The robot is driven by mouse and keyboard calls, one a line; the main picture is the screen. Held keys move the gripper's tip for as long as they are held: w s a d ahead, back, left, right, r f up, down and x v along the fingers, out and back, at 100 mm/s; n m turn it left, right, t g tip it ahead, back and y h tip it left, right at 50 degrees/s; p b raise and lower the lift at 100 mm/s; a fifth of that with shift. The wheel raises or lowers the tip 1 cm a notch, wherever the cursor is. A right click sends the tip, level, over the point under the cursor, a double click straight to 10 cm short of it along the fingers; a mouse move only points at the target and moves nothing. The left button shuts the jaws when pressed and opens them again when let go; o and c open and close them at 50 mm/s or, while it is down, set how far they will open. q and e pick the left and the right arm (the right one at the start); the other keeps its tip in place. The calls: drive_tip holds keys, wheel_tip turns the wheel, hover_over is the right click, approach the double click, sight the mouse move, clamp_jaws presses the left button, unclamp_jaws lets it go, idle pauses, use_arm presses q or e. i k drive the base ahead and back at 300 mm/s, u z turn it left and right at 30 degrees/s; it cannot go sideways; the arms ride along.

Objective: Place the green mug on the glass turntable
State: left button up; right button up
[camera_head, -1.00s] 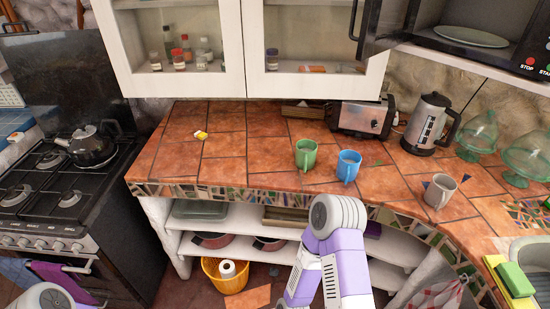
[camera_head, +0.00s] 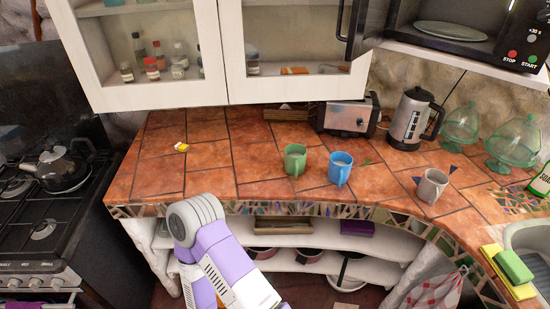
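The green mug (camera_head: 295,160) stands upright on the tiled counter, just left of a blue mug (camera_head: 340,168). The glass turntable (camera_head: 451,31) is a pale round plate inside the open microwave (camera_head: 522,62) at the top right. Nothing is seen on the visible part of the turntable. One of my purple and white arms shows at the bottom, below and left of the green mug, and it does not touch the mug. Neither of my grippers is in view.
A grey mug (camera_head: 432,185) stands on the counter right of the blue one. A toaster (camera_head: 345,116), a coffee pot (camera_head: 412,120) and green glass domes (camera_head: 515,146) line the back. The open microwave door (camera_head: 362,22) hangs above the toaster. The left counter is mostly clear.

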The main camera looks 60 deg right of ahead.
sight(459, 36)
drive_tip(key=z, duration=0.05)
drive_tip(key=i, duration=0.75)
drive_tip(key=z, duration=2)
